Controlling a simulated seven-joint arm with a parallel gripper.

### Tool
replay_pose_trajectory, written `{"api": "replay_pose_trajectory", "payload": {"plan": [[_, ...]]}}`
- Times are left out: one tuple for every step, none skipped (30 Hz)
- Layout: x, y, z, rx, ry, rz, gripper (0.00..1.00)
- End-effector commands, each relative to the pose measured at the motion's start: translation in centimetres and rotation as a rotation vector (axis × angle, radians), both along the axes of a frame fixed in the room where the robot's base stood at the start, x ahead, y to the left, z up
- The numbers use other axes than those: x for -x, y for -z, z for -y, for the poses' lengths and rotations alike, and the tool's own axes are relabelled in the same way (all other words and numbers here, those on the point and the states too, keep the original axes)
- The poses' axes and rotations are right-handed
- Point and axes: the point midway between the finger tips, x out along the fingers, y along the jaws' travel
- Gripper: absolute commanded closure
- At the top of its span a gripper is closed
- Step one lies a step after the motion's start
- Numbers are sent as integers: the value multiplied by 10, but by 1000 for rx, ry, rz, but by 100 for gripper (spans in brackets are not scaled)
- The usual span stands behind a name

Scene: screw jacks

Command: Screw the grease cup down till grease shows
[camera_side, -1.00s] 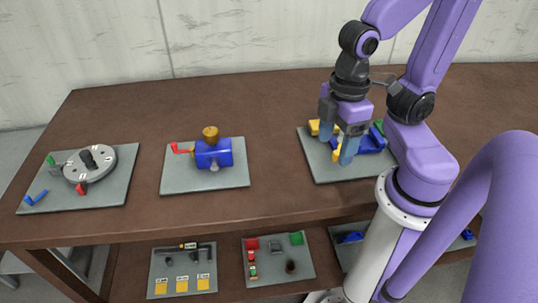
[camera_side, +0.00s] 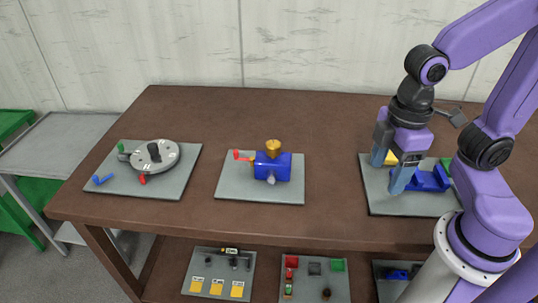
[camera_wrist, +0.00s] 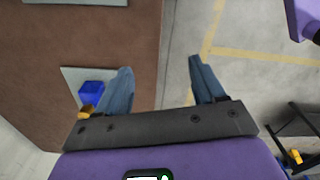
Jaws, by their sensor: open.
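The grease cup (camera_side: 273,147) is a brass-coloured cup standing upright on top of a blue housing (camera_side: 272,165) in the middle of the table. A red handle (camera_side: 242,156) sticks out to the left of the housing, and a pale grey tip (camera_side: 271,180) shows at its lower front. I see no clear grease. My gripper (camera_side: 388,171) is well to the right of the cup, above the right-hand plate, with its blue fingers apart. In the wrist view my gripper (camera_wrist: 160,66) has nothing between its fingertips.
The right plate (camera_side: 390,205) carries blue and yellow parts, partly hidden by my gripper. A left plate (camera_side: 120,184) holds a grey round dial (camera_side: 155,156). Bare brown tabletop (camera_side: 335,170) lies between housing and gripper. A lower shelf holds more plates (camera_side: 217,262).

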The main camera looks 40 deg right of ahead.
Motion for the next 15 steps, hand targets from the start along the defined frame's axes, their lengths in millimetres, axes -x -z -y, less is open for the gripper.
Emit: {"api": "replay_pose_trajectory", "payload": {"plan": [[-16,-6,-9,0,22,0,31],[-26,-9,-14,2,33,0,31],[-39,-13,-20,3,50,-1,31],[-49,-16,-24,4,61,-1,31],[-58,-19,-28,5,73,-2,31],[-72,-23,-32,7,88,-2,31],[-82,-26,-35,7,100,-2,31],[-92,-29,-38,7,112,-3,31],[-106,-32,-42,10,127,-4,31],[-116,-35,-44,9,138,-4,31],[-127,-37,-46,11,151,-5,31],[-141,-40,-48,12,165,-5,31],[-151,-42,-49,13,177,-6,31],[-161,-44,-49,14,190,-7,31],[-175,-47,-50,15,204,-8,31]]}}
